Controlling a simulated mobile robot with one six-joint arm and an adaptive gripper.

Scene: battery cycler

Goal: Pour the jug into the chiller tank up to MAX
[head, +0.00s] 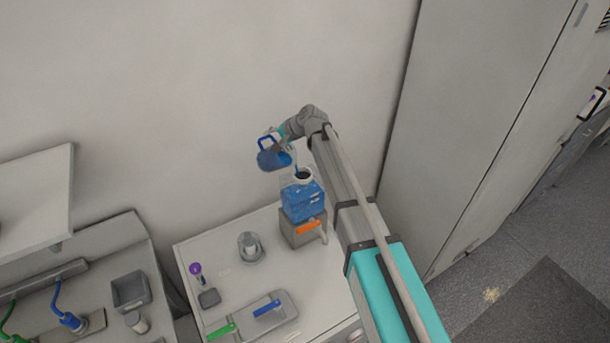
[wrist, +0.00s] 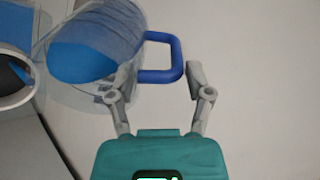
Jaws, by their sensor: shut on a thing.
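The jug (head: 272,158) is clear with blue liquid in it and a blue handle. It is tilted in the air above and to the left of the chiller tank's opening. A thin blue stream runs from it toward the opening. The chiller tank (head: 302,199) is a clear vessel holding blue liquid, on a grey base; its MAX mark is too small to read. In the wrist view my gripper (wrist: 157,80) is shut on the jug's blue handle (wrist: 174,58). The jug (wrist: 95,55) shows tilted there, with the tank's round opening (wrist: 14,80) at the left edge.
The tank stands on a white bench (head: 225,265). An orange lever (head: 308,228) is on its base front. A grey cylindrical part (head: 250,247), a purple-topped item (head: 196,270) and a grey tray with green and blue handles (head: 262,318) are also there. A tall grey cabinet (head: 470,110) stands right.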

